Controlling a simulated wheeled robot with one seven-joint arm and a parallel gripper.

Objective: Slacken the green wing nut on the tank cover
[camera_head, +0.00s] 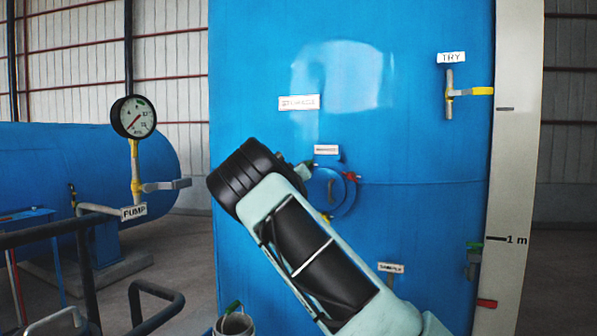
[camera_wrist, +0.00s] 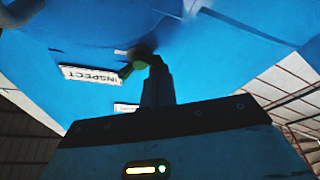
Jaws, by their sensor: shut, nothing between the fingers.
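The round blue tank cover (camera_head: 328,193) is on the front of the big blue tank, partly behind my arm. A green wing nut (camera_head: 307,166) is at its upper left, a red one (camera_head: 350,177) at its upper right and a yellow one (camera_head: 327,215) at its bottom. In the wrist view the green wing nut (camera_wrist: 127,70) shows beside the tips of my gripper (camera_wrist: 155,62). The fingers are shut with nothing between them. The tips look very close to the nut; I cannot tell if they touch it. My arm hides most of my gripper in the head view.
A pressure gauge (camera_head: 134,117) with a PUMP valve stands at left, beside dark railings (camera_head: 60,230). A TRY valve (camera_head: 450,93) is on the tank at upper right. An INSPECT label (camera_wrist: 90,76) is near the nut. A white post (camera_head: 516,160) stands at right.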

